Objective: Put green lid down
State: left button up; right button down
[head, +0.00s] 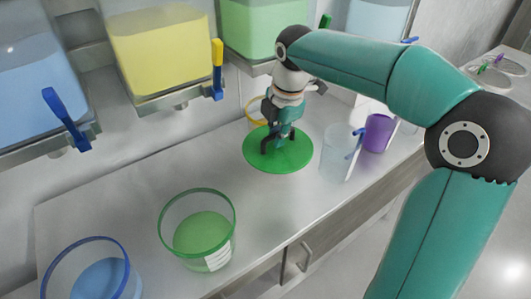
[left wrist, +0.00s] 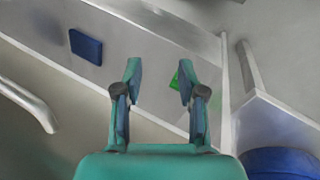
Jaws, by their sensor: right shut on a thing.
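The green lid (head: 298,159) is a flat round disc at the middle of the head view, over the grey counter. My right gripper (head: 278,142) comes down on it from above and is shut on its middle. The lid looks level; I cannot tell whether it touches the counter. A clear tub with a green rim (head: 166,222) and green contents stands open to the front left of the lid. My left gripper (left wrist: 159,72) shows only in the left wrist view, open, with nothing between its fingers.
A blue-rimmed tub (head: 135,285) stands front left. A yellow-rimmed tub (head: 255,108) is partly hidden behind my right gripper. A clear container (head: 334,160) and a purple one (head: 378,133) stand right of the lid. Hoppers with yellow (head: 160,58) and other contents hang above. The counter's left middle is clear.

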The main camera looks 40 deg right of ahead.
jog(key=shift+w+f, duration=0.25)
jog(key=shift+f, duration=0.05)
notch_tip(320, 180, down, 19)
jog(key=shift+a+f+b, duration=0.1)
jog(key=shift+f+b, duration=0.05)
jog(key=shift+b, duration=0.5)
jog(key=shift+f, duration=0.1)
jog(key=c, duration=1.2)
grip_release()
jog(key=shift+c, duration=0.2)
jog(key=shift+o, duration=0.2)
notch_tip(320, 180, up, 12)
jog(key=s, duration=0.2)
jog(key=shift+p, duration=0.3)
